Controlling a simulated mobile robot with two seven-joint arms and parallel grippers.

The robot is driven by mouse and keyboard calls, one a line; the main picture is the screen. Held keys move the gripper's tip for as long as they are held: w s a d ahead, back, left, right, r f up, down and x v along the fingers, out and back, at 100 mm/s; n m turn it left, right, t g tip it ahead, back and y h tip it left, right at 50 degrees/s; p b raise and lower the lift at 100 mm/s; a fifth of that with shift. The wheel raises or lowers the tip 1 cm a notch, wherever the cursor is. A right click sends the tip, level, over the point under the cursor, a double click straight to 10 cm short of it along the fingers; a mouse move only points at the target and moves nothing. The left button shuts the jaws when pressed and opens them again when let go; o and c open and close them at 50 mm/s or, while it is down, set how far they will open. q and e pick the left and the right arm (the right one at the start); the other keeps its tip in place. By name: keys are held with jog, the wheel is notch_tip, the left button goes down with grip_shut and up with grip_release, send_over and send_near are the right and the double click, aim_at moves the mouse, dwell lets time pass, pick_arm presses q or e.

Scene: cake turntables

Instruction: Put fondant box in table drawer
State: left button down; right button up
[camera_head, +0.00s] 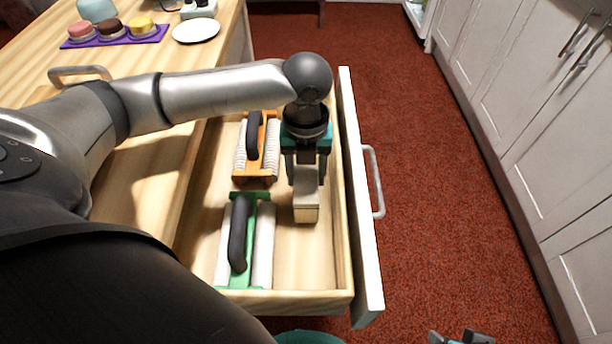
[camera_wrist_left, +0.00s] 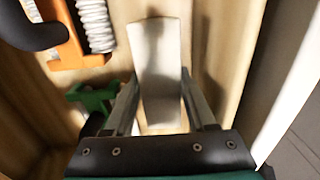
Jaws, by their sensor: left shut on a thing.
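The fondant box (camera_head: 306,208) is a small pale block with a whitish top. My left gripper (camera_head: 306,190) points down into the open table drawer (camera_head: 318,296) and is shut on the box. The box is inside the drawer's outline, near its front panel; I cannot tell whether it touches the drawer floor. In the left wrist view the box (camera_wrist_left: 158,70) stands between the two fingers. My right gripper (camera_head: 460,338) shows only partly at the bottom edge of the head view, so its jaws cannot be judged.
The drawer also holds an orange-framed tool (camera_head: 270,150) and a green-framed tool (camera_head: 250,275), each with a dark handle and white rollers. The tabletop carries a purple tray (camera_head: 115,40) of small cakes and a white plate (camera_head: 196,31). Cabinets (camera_head: 530,110) line the right; red floor between is clear.

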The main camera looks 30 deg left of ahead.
aim_at(306, 173)
jog(key=shift+r, duration=0.2)
pick_arm(q)
jog(key=shift+f, duration=0.1)
jog(key=shift+c, duration=1.1)
grip_release()
jog(key=shift+f, duration=0.15)
pick_arm(e)
jog(key=shift+f, duration=0.15)
pick_arm(q)
jog(key=shift+r, duration=0.45)
notch_tip(306, 173, up, 10)
jog(key=p, duration=0.6)
jog(key=shift+f, duration=0.1)
jog(key=shift+r+p, duration=0.35)
jog(key=shift+r, duration=0.5)
pick_arm(e)
jog(key=s+d+f+g, duration=0.1)
jog(key=s+f, duration=0.1)
jog(key=f, duration=0.4)
jog(key=s+f, duration=0.3)
jog(key=f, duration=0.4)
jog(key=shift+d+g, duration=0.4)
